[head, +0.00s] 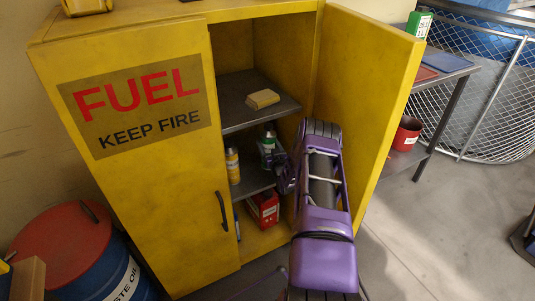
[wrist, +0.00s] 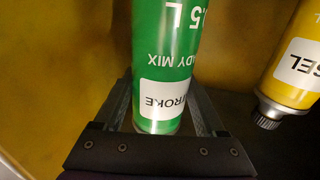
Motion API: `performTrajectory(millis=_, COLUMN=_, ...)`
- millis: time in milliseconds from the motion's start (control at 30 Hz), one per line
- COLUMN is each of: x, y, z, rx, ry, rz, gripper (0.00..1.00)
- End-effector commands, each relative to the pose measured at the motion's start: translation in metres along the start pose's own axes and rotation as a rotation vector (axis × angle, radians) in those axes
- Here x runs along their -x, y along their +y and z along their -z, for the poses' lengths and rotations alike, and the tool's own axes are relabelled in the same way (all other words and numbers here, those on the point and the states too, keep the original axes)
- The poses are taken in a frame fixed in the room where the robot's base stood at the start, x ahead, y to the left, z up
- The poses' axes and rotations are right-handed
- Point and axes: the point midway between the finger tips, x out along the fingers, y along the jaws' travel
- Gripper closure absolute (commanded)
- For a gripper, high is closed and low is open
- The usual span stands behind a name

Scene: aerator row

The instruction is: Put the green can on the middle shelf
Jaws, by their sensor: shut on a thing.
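The green can (head: 267,147) is in the open right half of the yellow cabinet, at the middle shelf (head: 250,183). It looks upright in the head view. I cannot tell whether its base touches the shelf. My gripper (head: 276,162) reaches in from the right and is shut on the can. In the wrist view, the green can (wrist: 166,70) sits between the two fingers of my gripper (wrist: 165,118), its label upside down. My arm and gripper hide part of the can and the shelf's right side.
A yellow can (head: 232,166) stands on the middle shelf left of the green can; it also shows in the wrist view (wrist: 298,68). A red box (head: 264,208) sits below. The open door (head: 375,85) flanks my arm on the right.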

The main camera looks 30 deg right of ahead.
Motion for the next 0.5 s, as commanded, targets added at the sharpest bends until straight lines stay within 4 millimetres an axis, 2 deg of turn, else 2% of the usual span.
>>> performTrajectory(millis=133, x=0.000, y=0.000, z=-0.012, rx=0.000, ry=0.001, rz=0.000, gripper=0.86)
performTrajectory(millis=300, x=0.000, y=0.000, z=-0.038, rx=0.000, ry=0.001, rz=0.001, gripper=0.86)
performTrajectory(millis=500, x=-0.004, y=-0.001, z=-0.043, rx=0.002, ry=0.003, rz=0.001, gripper=0.86)
